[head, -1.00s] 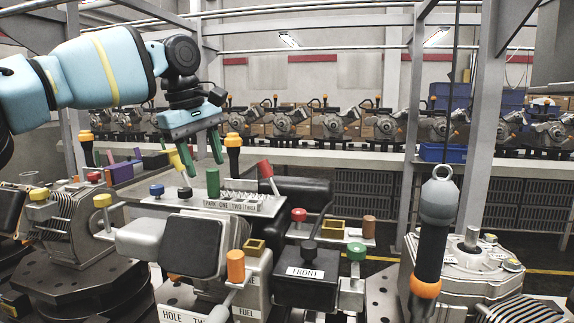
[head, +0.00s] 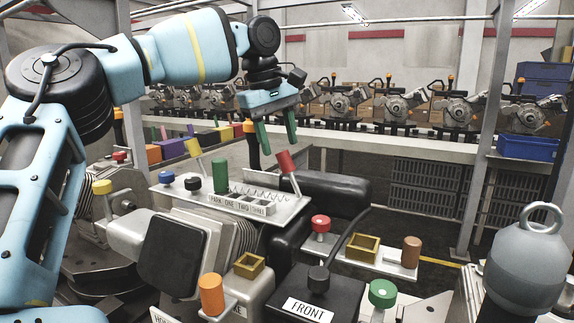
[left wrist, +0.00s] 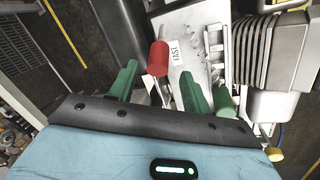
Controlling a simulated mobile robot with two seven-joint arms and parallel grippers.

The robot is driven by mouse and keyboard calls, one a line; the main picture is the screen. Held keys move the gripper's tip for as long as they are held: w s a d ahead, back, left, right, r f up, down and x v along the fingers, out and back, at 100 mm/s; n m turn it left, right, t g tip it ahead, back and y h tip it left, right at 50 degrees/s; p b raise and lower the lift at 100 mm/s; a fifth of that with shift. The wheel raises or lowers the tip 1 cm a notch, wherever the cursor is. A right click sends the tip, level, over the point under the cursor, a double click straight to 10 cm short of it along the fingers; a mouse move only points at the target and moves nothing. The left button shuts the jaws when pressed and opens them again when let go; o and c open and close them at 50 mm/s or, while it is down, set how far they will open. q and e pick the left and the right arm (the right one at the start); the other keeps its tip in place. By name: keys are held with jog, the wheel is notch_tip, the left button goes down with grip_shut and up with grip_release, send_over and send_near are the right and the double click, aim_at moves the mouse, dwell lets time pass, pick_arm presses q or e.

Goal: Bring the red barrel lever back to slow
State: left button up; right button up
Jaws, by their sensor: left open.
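The red barrel lever (head: 285,161) stands tilted on a thin rod at the right end of a pale panel (head: 290,205) with a PARK, ONE, TWO, THREE strip. My left gripper (head: 279,148), with green fingers, is open right above and around the lever's top in the head view. In the left wrist view the red barrel (left wrist: 158,62) lies between the lines of the two open fingers (left wrist: 158,68), near their tips, nearer the left one. I cannot see contact. A FAST label (left wrist: 175,53) is beside it; no slow label is readable. My right gripper is out of view.
On the same panel stand a green cylinder (head: 220,176), a yellow barrel lever (head: 193,147), and blue and black knobs. A red knob (head: 321,224) and black seat-like block (head: 325,187) are close on the right. A grey ringed body (head: 527,255) fills the right front.

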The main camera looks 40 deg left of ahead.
aim_at(285, 165)
pick_arm(q)
jog(key=x, duration=0.7)
jog(key=shift+w+r, duration=0.1)
jog(key=shift+c, duration=0.2)
grip_shut()
